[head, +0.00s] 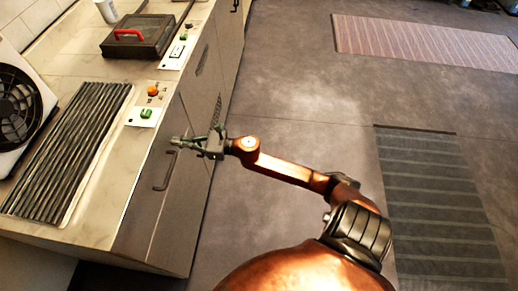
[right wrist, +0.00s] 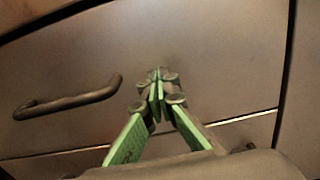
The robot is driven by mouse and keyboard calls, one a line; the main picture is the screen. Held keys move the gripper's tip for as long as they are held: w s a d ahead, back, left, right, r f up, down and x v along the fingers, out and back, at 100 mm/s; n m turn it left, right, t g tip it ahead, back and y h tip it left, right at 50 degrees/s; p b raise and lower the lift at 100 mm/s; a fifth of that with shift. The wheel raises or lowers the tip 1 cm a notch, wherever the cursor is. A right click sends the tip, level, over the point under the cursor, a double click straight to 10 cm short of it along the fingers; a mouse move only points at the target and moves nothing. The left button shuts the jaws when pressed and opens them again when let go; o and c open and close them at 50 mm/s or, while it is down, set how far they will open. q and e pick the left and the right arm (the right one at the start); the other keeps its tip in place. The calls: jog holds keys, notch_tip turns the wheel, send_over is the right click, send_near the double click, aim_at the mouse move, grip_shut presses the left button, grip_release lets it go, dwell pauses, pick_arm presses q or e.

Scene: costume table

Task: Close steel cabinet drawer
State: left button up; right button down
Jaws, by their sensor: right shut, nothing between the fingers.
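The steel cabinet (head: 150,225) stands along the left side in the head view. Its drawer front (right wrist: 215,50) fills much of the right wrist view, with a dark bar handle (right wrist: 68,98) at left; the handle also shows in the head view (head: 164,172). My right gripper (head: 176,141) is at the drawer front, beside the handle and not around it. In the right wrist view its green-padded fingers (right wrist: 156,78) meet at the tips with nothing between them. I cannot tell whether the tips touch the front, or how far the drawer stands out. My left gripper is not in view.
The cabinet top holds a ribbed dark mat (head: 68,150), a fan (head: 18,105), a dark case with a red handle (head: 138,38) and small control panels (head: 145,114). Open floor (head: 290,95) lies to the right, with a striped grey mat (head: 440,200) and a reddish rug (head: 420,42).

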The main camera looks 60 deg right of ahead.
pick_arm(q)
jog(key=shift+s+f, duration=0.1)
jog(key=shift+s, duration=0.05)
pick_arm(e)
jog(key=shift+r, duration=0.1)
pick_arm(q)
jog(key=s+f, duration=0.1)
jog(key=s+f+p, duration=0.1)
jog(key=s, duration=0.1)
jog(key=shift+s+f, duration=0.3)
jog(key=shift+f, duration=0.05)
pick_arm(e)
jog(key=v, duration=1.4)
jog(key=shift+f, duration=0.2)
